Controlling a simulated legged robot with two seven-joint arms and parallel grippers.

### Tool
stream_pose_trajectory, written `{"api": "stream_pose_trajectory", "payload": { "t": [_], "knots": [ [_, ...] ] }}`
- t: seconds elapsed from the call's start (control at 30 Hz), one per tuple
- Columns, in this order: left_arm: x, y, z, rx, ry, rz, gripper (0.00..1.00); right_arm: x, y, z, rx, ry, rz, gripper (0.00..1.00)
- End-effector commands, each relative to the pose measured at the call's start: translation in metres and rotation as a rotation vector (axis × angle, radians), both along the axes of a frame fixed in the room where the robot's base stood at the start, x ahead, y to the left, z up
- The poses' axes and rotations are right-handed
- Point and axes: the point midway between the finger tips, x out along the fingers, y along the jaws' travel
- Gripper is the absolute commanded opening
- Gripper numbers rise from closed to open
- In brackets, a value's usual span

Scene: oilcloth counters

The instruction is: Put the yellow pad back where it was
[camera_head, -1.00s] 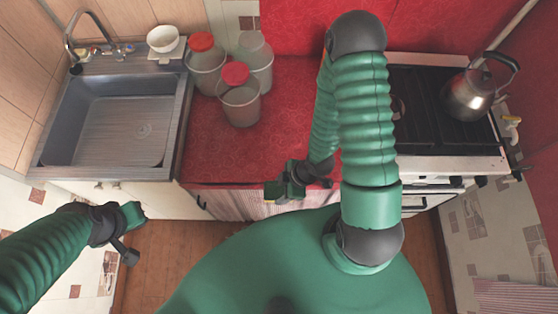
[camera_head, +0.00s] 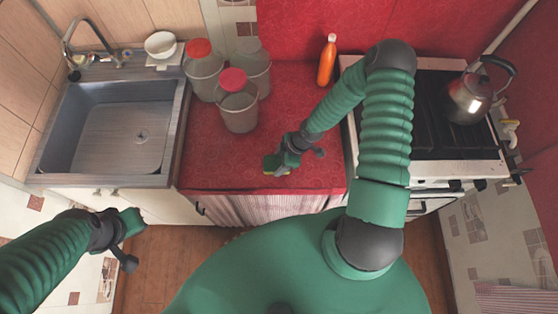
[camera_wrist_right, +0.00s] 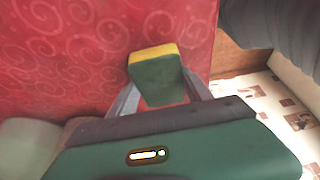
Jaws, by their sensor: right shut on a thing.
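The yellow pad (camera_head: 282,172) has a green face and a yellow edge. It also shows in the right wrist view (camera_wrist_right: 157,78), held between two grey fingers. My right gripper (camera_head: 278,166) is shut on the pad over the front part of the red counter (camera_head: 215,165). Whether the pad touches the counter I cannot tell. My left gripper (camera_head: 138,222) is at the lower left, in front of the cabinet below the sink; whether its fingers are open or shut does not show.
Several glass jars stand at the back left of the counter, two with red lids (camera_head: 233,80). An orange bottle (camera_head: 327,62) stands at the back. The sink (camera_head: 110,130) is left, the stove (camera_head: 425,125) with a kettle (camera_head: 468,97) right. The counter's middle is clear.

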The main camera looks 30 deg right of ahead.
Motion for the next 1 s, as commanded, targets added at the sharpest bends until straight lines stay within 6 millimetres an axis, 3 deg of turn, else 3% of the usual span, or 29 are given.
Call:
{"api": "stream_pose_trajectory", "payload": {
  "t": [0.1,0.13,0.27,0.67,1.0],
  "knots": [
    [0.000,0.000,-0.001,0.000,0.000,0.000,0.00,0.000,0.000,0.000,0.000,-0.001,0.000,0.20],
    [0.000,0.000,-0.001,0.000,0.000,0.000,0.00,0.000,0.000,0.000,0.000,-0.001,0.000,0.61],
    [0.000,0.000,-0.001,0.000,0.000,0.000,0.00,0.000,0.000,0.000,0.000,-0.001,0.000,0.78],
    [0.000,0.000,0.000,0.000,0.000,0.000,0.00,-0.001,-0.003,0.009,0.000,-0.004,-0.002,0.79],
    [0.000,0.000,0.006,0.000,0.000,0.000,0.00,-0.018,-0.031,0.086,-0.001,-0.003,-0.005,0.79]
  ]
}}
